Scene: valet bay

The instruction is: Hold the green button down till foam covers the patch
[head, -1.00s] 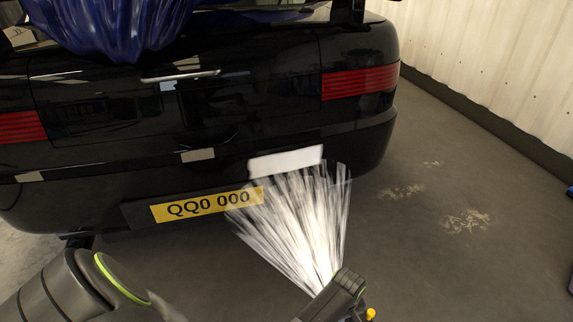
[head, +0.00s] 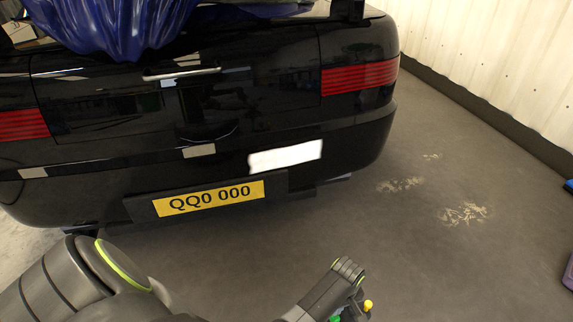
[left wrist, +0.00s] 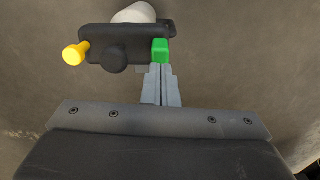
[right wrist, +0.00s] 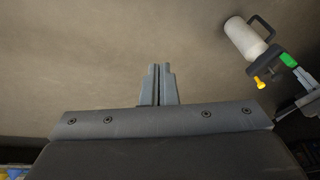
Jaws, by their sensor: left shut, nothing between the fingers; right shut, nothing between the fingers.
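The green button (left wrist: 161,50) is on a black sprayer body (left wrist: 120,42), beside a yellow knob (left wrist: 76,53). My left gripper (left wrist: 160,68) is shut and empty, its tips right at the button; I cannot tell whether they touch it. In the right wrist view the button (right wrist: 289,60) and the sprayer's white cylinder (right wrist: 243,38) show at upper right. In the head view only a bit of green (head: 335,319) and the yellow knob (head: 368,304) show. A patch (head: 285,157) on the car's bumper is white all over. No spray shows. My right gripper (right wrist: 160,70) is shut and empty over bare floor.
The black car (head: 120,110) fills the upper left, with a yellow number plate (head: 210,198) below the patch and a blue cover (head: 110,25) on top. A pale wall (head: 500,60) stands at right. The floor between has pale scattered marks (head: 464,214).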

